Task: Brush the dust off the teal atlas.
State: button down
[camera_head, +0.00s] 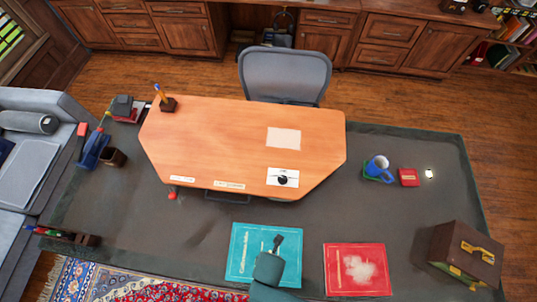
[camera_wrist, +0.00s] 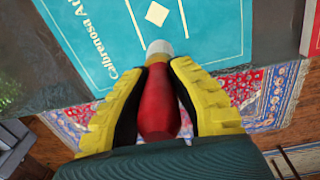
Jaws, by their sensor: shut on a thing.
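The teal atlas (camera_head: 240,262) lies flat at the front middle of the dark grey surface, with white lettering and a thin pale frame line on its cover. It also fills the upper part of the wrist view (camera_wrist: 95,32). No dust patch shows on the part of its cover I can see; my arm hides some of it. My gripper (camera_head: 277,241) is over the atlas. In the wrist view its yellow fingers are shut on a red-handled brush (camera_wrist: 158,105) with a pale tip pointing toward the cover. I cannot tell whether the tip touches it.
A red book (camera_head: 340,286) with a whitish dusty patch lies right of the atlas. A brown box (camera_head: 447,262) stands farther right. The wooden desk (camera_head: 210,130) is beyond; bare surface lies between.

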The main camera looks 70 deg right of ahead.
jog(key=shift+r+p, duration=2.2)
jog(key=shift+r, duration=0.1)
